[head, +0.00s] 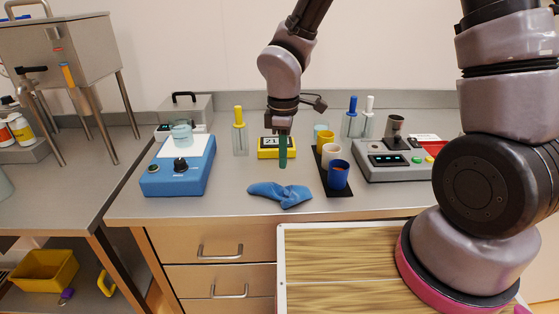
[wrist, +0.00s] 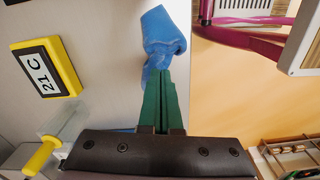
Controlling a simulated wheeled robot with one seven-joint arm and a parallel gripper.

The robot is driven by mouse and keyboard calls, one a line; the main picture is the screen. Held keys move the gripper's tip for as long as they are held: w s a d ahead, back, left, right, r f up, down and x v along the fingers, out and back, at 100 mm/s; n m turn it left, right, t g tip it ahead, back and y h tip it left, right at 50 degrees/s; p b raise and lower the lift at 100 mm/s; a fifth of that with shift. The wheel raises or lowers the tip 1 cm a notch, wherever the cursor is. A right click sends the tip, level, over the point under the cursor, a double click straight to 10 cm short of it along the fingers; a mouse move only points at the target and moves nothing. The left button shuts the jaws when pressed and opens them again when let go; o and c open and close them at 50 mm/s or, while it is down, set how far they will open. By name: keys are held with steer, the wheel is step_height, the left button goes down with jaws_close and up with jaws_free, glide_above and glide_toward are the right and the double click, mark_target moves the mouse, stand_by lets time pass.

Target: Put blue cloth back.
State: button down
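The blue cloth (head: 280,194) lies crumpled on the grey bench top near its front edge, left of the black mat. In the wrist view the cloth (wrist: 164,35) shows just beyond my fingertips. My gripper (head: 284,164) points down above and behind the cloth, in front of the yellow display. In the head view its tips end a little above the cloth, apart from it. In the wrist view my green fingers (wrist: 163,80) lie side by side with no clear gap and nothing seen between them.
The yellow 21 C display (wrist: 45,68) is close to my gripper. A black mat (head: 343,192) with cups, including a blue cup (head: 338,174), stands to the right. A blue scale-like device (head: 178,174) stands left. Bare bench surrounds the cloth's left side.

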steer(key=w+d+r+m+t, duration=0.35)
steer(key=d+r+m, duration=0.65)
steer(key=d+r, duration=0.55)
steer(key=s+d+r+m+t+y, duration=0.1)
steer(key=s+d+r+m+t, duration=0.1)
steer(key=r, duration=0.5)
steer(key=s+d+r+m+t+y, duration=0.1)
steer(key=s+d+r+m, duration=0.4)
steer(key=s+r+m, duration=0.1)
steer(key=shift+d+r+m+t, duration=0.35)
steer(key=shift+r+m, duration=0.15)
steer(key=shift+m, duration=0.7)
